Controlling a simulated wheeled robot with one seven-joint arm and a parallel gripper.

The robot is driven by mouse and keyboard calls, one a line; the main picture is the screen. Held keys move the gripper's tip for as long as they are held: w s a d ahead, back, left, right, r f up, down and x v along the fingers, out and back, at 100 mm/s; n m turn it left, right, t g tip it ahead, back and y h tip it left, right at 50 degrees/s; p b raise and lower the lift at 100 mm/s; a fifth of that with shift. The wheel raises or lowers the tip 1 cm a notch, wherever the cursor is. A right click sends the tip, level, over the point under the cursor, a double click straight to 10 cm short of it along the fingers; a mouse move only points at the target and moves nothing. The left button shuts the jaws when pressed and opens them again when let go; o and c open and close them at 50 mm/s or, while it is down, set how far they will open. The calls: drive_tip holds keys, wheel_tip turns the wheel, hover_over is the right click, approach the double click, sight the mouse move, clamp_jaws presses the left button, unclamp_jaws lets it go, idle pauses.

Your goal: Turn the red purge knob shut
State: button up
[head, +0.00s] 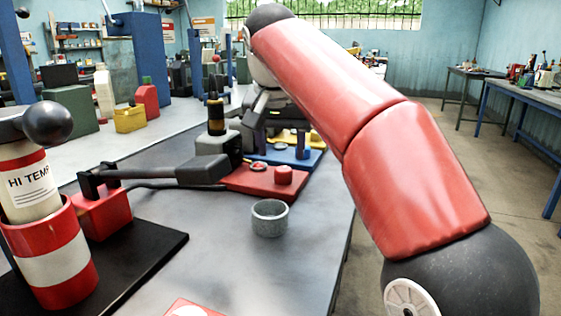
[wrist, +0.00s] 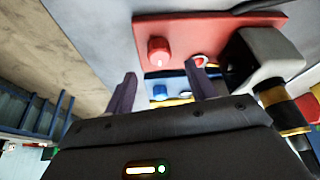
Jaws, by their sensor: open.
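The red purge knob (head: 283,174) is a short round cap on a flat red plate (head: 262,183) on the grey bench. In the wrist view the knob (wrist: 158,51) shows just beyond the fingertips, roughly between them across the picture. My gripper (wrist: 162,82) is open and empty, its two dark fingers spread apart and not seen touching the knob. In the head view my arm reaches over the bench from the right, and its fingers are hard to make out among the fixtures behind the red plate. How far the knob is turned cannot be told.
A blue plate (head: 290,159) lies behind the red one. A dark bottle (head: 216,116) stands on a grey block at its left. A grey ring-shaped cup (head: 269,218) stands in front. A red-and-white canister (head: 52,255) is at the left front.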

sight(283, 169)
drive_tip(key=x, duration=0.5)
drive_tip(key=shift+f, duration=0.25)
drive_tip(key=c, duration=1)
